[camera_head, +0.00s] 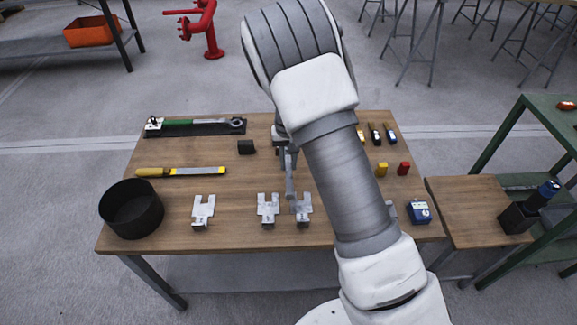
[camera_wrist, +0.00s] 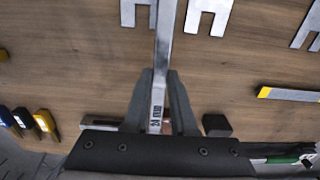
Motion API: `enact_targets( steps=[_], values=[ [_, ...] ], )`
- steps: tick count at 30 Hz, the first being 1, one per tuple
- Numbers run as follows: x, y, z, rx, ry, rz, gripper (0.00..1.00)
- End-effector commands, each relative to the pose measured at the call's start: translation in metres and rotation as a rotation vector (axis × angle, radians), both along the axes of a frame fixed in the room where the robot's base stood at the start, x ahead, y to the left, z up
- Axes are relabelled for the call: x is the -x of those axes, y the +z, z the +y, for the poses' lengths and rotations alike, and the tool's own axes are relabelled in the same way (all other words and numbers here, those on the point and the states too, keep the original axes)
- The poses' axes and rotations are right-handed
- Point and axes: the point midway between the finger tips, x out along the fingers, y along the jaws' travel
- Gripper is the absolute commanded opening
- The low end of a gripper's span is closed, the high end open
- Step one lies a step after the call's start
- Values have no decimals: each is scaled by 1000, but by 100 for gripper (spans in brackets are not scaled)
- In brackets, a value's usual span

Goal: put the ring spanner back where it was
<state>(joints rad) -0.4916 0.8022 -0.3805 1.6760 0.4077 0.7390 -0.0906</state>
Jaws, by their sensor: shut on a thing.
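My gripper (camera_wrist: 162,88) is shut on the ring spanner (camera_wrist: 163,45), a long grey steel bar with markings near the jaws. In the head view the spanner (camera_head: 290,180) hangs over the middle of the workbench, its lower end near the forked holders. My arm hides most of the gripper there. Three grey forked metal holders stand along the front: left (camera_head: 202,208), middle (camera_head: 267,206) and right (camera_head: 304,208). Whether the spanner touches the right holder cannot be told. Its ring ends are not clear in the wrist view.
On the workbench (camera_head: 225,235) are a black pot (camera_head: 131,208), a yellow-handled file (camera_head: 180,171), a black block (camera_head: 246,147), a black tray with a green-handled tool (camera_head: 195,126), several screwdriver-like tools (camera_head: 375,133) and a blue box (camera_head: 419,212). Bare wood lies between the file and block.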

Motion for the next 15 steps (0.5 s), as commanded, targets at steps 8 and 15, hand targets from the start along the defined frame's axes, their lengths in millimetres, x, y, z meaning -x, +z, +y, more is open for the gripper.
enact_targets(
  steps=[8, 15],
  values=[
    [-1, -11, 0, -1, 1, -2, 0],
    [0, -14, 0, 0, 1, -1, 37]
  ],
)
